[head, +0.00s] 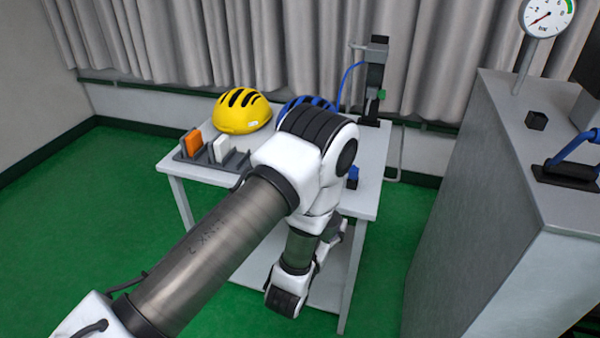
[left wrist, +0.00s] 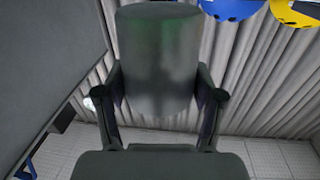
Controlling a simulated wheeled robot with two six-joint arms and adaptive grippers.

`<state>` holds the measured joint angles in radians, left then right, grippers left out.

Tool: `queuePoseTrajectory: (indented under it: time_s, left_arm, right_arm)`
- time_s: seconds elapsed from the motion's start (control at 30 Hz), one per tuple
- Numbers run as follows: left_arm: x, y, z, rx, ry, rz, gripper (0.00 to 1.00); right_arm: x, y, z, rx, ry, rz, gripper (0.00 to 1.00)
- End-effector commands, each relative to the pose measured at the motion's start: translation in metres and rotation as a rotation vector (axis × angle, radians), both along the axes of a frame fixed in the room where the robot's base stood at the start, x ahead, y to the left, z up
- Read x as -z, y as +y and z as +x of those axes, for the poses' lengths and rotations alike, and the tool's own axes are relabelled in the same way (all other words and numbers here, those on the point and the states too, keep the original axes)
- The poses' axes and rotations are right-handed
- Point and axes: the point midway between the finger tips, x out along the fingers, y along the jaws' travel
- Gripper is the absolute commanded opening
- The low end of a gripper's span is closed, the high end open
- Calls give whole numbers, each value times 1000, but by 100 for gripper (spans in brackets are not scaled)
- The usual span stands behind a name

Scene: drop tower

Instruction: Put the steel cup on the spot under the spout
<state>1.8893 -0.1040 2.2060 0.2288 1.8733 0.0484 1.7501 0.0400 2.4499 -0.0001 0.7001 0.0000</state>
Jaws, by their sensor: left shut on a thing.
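The steel cup (left wrist: 157,45) is a dull grey cylinder in the left wrist view. My left gripper (left wrist: 160,85) is shut on it, with one finger on each side. In the head view my left arm reaches over the white table (head: 365,200) and hides the cup and the gripper's fingers. A dark upright device (head: 375,80) with a blue hose and a small green part stands at the table's back right corner. I cannot make out a spout or the spot under it. My right gripper is in neither view.
A yellow helmet (head: 241,112), a partly hidden blue helmet (head: 318,101) and a grey rack (head: 205,160) with orange and white blocks are on the table. A small blue object (head: 352,178) is beside my arm. A tall grey cabinet (head: 480,220) with a gauge (head: 548,14) stands right.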

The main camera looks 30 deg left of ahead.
Motion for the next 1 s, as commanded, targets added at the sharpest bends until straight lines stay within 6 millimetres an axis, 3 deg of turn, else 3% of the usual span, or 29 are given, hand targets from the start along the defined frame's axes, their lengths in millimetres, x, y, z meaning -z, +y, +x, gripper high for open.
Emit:
queuePoseTrajectory:
  time_s: [0.03, 0.2, 0.3, 0.4, 0.77, 0.87, 1.0]
  left_arm:
    - [-5, 24, 4, -55, -6, -4, 31]
    - [-28, 103, 9, -239, -6, -8, 31]
    - [-41, 134, 7, -310, -4, -6, 31]
    - [-49, 147, 6, -342, -3, -3, 31]
    - [-53, 148, 12, -342, -2, 0, 31]
    - [-53, 155, 31, -343, -5, 0, 31]
    - [-49, 170, 72, -343, -6, 1, 31]
  right_arm:
    - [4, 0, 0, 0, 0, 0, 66]
    - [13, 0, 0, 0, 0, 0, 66]
    - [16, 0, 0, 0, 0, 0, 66]
    - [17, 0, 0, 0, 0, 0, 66]
    - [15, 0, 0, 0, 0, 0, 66]
    - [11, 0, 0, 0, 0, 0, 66]
    - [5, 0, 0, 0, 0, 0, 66]
